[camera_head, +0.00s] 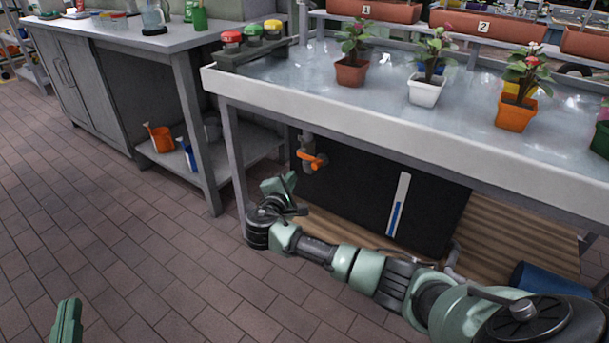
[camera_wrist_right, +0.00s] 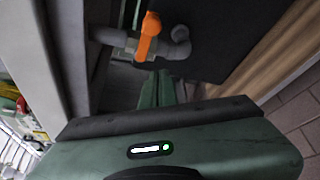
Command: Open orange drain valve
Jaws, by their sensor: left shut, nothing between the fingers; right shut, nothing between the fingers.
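The orange drain valve (camera_head: 313,161) sits on a grey pipe under the planter table. In the right wrist view its orange handle (camera_wrist_right: 149,35) stands up beside the bent grey pipe (camera_wrist_right: 181,46). My right gripper (camera_head: 290,179) is below and a little left of the valve in the head view. Its closed green fingers (camera_wrist_right: 157,86) point toward the valve, with a visible gap below the handle, and hold nothing. My left gripper (camera_head: 67,322) shows only partly at the bottom left edge, shut and far from the valve.
The white-rimmed planter table (camera_head: 400,142) with potted flowers overhangs the valve. Its grey leg (camera_head: 235,165) stands left of my right gripper. A black panel (camera_head: 360,195) is behind. A blue cylinder (camera_head: 545,282) lies at lower right. The tiled floor at left is clear.

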